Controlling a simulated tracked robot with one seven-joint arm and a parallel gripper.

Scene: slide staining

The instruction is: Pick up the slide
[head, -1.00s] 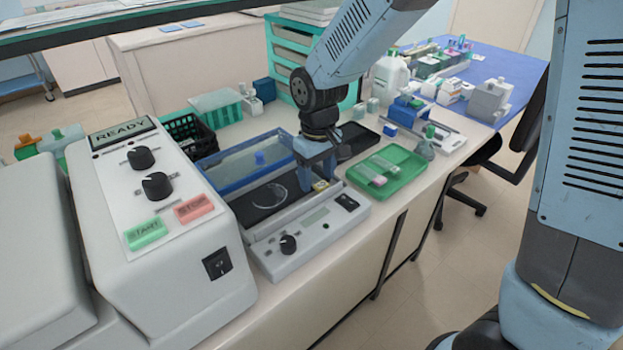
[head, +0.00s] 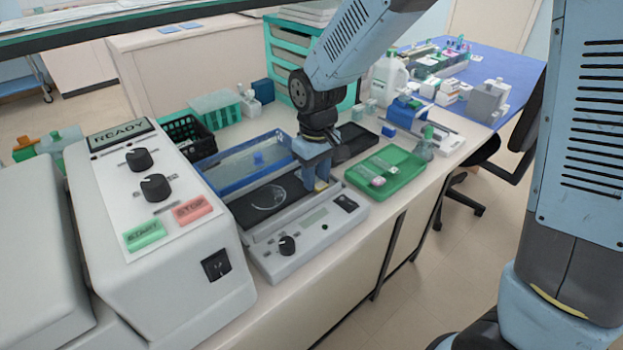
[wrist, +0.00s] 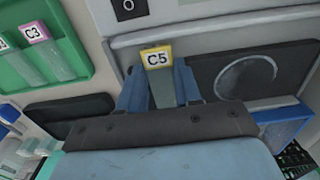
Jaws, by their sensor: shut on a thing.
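The slide C5 (wrist: 157,57), clear glass with a yellow label end, stands between my fingers in the wrist view. My gripper (wrist: 160,85) is shut on it, one blue finger on each side. In the head view my gripper (head: 317,178) points down at the right end of the dark plate of the grey bench device (head: 290,242).
A green tray (head: 408,188) with slides lies to the right; its slide C3 (wrist: 36,32) has a pink label. A blue-rimmed clear bath (head: 215,168) is behind the device. A large white machine (head: 185,265) stands left. A dark shallow tray (head: 357,143) lies behind the gripper.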

